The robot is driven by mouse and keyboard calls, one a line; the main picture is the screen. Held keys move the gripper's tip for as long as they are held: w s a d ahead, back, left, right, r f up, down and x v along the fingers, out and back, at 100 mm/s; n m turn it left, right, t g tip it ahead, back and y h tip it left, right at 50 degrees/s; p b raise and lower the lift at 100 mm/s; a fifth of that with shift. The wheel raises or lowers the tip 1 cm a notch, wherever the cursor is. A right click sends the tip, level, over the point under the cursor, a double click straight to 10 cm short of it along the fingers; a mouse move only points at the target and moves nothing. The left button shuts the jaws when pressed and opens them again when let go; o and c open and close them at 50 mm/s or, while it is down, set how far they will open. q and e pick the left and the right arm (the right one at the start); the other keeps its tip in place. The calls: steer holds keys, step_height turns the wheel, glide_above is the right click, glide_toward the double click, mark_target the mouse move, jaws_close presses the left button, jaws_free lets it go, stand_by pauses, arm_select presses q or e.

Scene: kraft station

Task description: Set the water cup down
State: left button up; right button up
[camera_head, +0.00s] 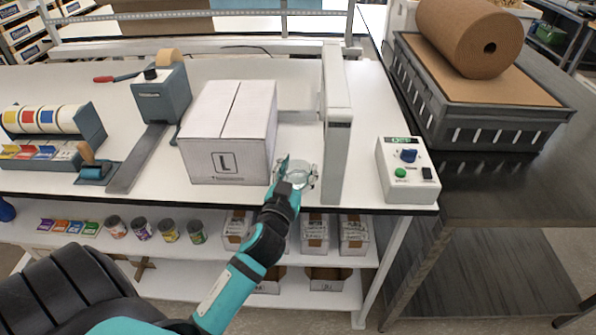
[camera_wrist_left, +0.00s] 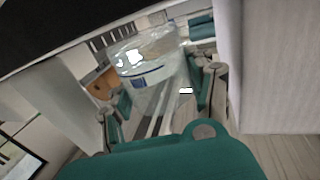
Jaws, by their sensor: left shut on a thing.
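The water cup (camera_wrist_left: 150,75) is clear and see-through, and in the left wrist view it sits between the two fingers of my left gripper (camera_wrist_left: 160,100). In the head view my left gripper (camera_head: 297,178) is shut on the cup (camera_head: 299,168) at the front of the white table (camera_head: 365,150), right of the large white box. The gripper and wrist hide part of the cup. I cannot tell whether the cup's base touches the tabletop. My right gripper is not in view.
A white box marked L (camera_head: 228,140) stands just left of the cup. A tall white upright panel (camera_head: 337,120) stands close on the right. A control box (camera_head: 406,172) with a blue knob is farther right. The table's front edge (camera_head: 200,201) is close.

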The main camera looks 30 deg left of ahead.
arm_select(q)
steer(key=shift+f, duration=0.55)
steer(key=o, duration=1)
steer(key=shift+c, duration=0.2)
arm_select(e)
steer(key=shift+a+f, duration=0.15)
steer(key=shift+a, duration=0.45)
arm_select(q)
steer(key=shift+r, duration=0.25)
steer(key=b+v, duration=0.3)
steer(key=v, duration=0.9)
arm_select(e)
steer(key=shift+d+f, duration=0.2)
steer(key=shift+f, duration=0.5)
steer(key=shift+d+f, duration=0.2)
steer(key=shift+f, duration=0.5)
